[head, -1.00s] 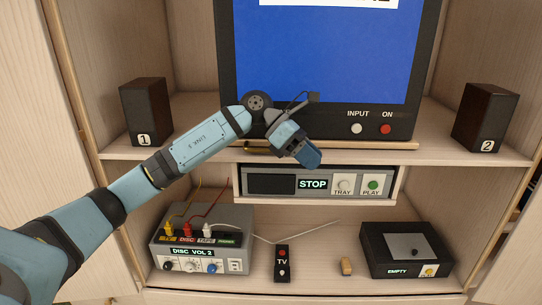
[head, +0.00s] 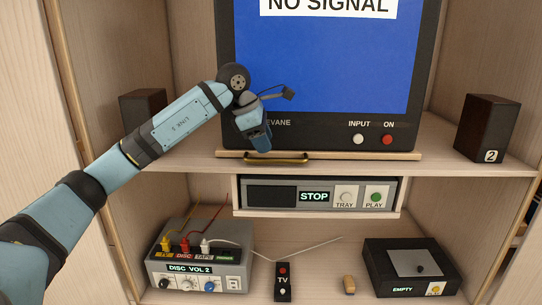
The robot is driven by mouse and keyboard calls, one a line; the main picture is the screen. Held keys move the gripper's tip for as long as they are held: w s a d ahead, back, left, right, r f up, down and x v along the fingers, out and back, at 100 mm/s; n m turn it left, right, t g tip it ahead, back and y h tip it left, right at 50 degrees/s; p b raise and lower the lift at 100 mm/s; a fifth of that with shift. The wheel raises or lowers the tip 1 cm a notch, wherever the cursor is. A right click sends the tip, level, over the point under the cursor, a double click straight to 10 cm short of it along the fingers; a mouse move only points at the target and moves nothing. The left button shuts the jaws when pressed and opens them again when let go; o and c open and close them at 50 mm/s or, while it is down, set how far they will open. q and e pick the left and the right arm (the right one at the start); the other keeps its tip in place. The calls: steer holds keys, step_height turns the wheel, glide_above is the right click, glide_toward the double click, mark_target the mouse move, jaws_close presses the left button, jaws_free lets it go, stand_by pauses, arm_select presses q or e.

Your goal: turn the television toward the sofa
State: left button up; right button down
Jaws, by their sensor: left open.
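The television (head: 320,70) stands on the upper shelf of a wooden cabinet, its blue screen reading "NO SIGNAL". Under it is a thin wooden board (head: 350,155) with a brass handle (head: 278,159) at its front edge. The screen faces nearly straight toward me. My left gripper (head: 260,143) is open and points down in front of the television's lower left bezel, just above the left end of the handle. I cannot tell whether it touches the handle. My left arm hides part of the left speaker. The sofa and my right gripper are not in view.
Speakers stand at left (head: 143,106) and right (head: 486,128). Below are a disc player (head: 318,194), a grey switch box (head: 200,262) with cables, a TV remote (head: 283,282), a small wooden block (head: 349,285) and a black box (head: 408,266). Cabinet walls bound both sides.

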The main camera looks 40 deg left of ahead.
mark_target(272, 159)
arm_select(q)
steer(key=x, duration=0.5)
jaws_close()
steer(key=shift+d, duration=0.1)
